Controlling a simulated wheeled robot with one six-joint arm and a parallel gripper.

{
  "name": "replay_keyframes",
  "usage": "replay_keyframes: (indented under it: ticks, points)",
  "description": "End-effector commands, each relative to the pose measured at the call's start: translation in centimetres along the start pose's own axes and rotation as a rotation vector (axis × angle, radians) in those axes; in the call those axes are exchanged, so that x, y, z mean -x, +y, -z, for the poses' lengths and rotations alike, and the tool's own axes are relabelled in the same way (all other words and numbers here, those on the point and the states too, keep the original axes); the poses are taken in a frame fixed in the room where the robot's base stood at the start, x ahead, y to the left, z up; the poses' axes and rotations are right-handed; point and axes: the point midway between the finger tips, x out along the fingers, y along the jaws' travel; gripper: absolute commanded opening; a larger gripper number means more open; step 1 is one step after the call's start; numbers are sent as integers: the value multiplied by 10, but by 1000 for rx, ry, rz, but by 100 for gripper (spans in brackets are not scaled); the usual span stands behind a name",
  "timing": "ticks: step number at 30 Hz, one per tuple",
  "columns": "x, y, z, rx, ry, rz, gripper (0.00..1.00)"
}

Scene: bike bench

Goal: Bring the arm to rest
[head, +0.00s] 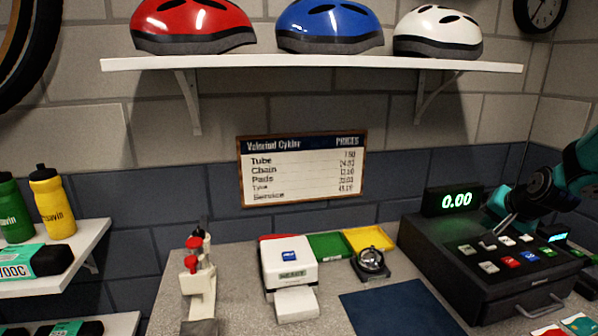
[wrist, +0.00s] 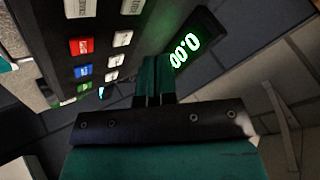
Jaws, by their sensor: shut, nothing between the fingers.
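My gripper (wrist: 154,72) shows in the wrist view with its two teal fingers together and nothing between them. In the head view my gripper (head: 498,208) is at the right, over the back of the black cash register (head: 475,290), just right of its display. I cannot tell whether it touches the register. The register's keys (wrist: 82,46) and its green lit display (wrist: 186,50) lie beyond the fingers in the wrist view. The display (head: 455,200) reads 0.00.
A dark blue mat (head: 400,308) lies on the bench left of the register. A helmet shelf (head: 310,64) is above.

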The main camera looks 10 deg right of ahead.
Motion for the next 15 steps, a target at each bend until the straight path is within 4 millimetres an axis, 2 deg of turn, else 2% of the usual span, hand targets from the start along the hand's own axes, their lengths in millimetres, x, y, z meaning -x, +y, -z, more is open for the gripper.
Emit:
replay_keyframes:
  ticks: [1,3,5,7,9,11,12,15]
  points:
    - [10,-32,-26,79,-57,31,0]
    - [29,-69,-67,195,-151,69,0]
    - [48,-95,-103,299,-229,101,0]
    - [74,-119,-148,426,-321,140,0]
    - [103,-135,-194,561,-413,179,0]
    - [130,-142,-233,683,-491,214,0]
    - [149,-143,-258,764,-542,235,0]
    - [193,-135,-311,958,-655,287,0]
